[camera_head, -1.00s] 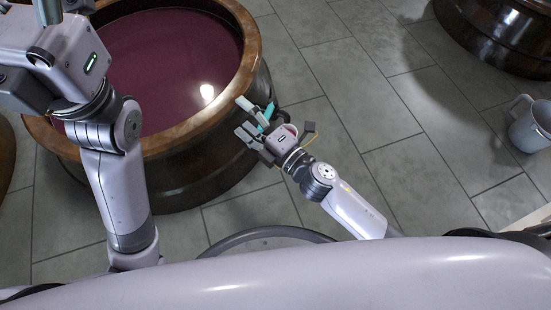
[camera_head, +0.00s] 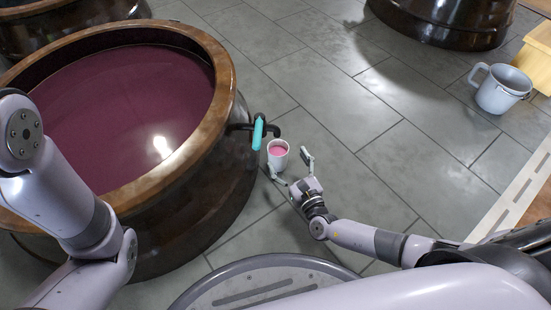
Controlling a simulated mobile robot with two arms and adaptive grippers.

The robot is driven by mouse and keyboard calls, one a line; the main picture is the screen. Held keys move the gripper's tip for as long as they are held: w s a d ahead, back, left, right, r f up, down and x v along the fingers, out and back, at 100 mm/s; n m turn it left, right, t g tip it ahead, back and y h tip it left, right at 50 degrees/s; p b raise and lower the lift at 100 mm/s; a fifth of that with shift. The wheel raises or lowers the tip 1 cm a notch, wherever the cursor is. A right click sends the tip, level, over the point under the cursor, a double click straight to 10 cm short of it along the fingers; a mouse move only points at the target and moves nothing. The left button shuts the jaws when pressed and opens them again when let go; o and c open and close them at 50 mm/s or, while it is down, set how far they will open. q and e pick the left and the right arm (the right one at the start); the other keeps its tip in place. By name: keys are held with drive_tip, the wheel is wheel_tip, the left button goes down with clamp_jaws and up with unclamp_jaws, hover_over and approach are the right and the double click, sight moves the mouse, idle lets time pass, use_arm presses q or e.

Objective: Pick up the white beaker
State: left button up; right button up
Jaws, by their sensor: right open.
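The white beaker (camera_head: 278,160), with pink liquid in it, is upright beside the large jar, just below and right of the jar's tap. My right gripper (camera_head: 290,164) is open, with one finger low at the beaker's near left side and the other to its right. The beaker lies at or between the fingertips; I cannot tell whether they touch it. My left arm comes in at the left edge, but its gripper is out of the picture.
The large brown jar (camera_head: 226,128) of dark red liquid fills the left, its teal-handled tap (camera_head: 258,132) close to the beaker. A grey bucket (camera_head: 502,89) stands at the right, near a wooden box (camera_head: 540,50). The tiled floor between is clear.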

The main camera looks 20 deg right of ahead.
drive_tip(key=b, duration=0.5)
approach(275, 150)
drive_tip(key=shift+w+a+f, duration=0.1)
drive_tip(key=shift+w+f, duration=0.05)
drive_tip(key=shift+f, duration=0.15)
drive_tip(key=shift+w+a+r, duration=0.1)
drive_tip(key=shift+w+r, duration=0.1)
drive_tip(key=shift+w, duration=0.4)
drive_tip(key=w+b, duration=0.1)
drive_tip(key=w, duration=0.1)
drive_tip(key=w+b, duration=0.2)
drive_tip(key=w, duration=0.1)
drive_tip(key=shift+w+a, duration=0.35)
drive_tip(key=shift+w, duration=0.2)
drive_tip(key=shift+c, duration=0.3)
drive_tip(key=c, duration=1.6)
drive_tip(key=shift+o, duration=0.2)
drive_tip(key=shift+r+p, duration=0.2)
drive_tip(key=shift+p, duration=0.1)
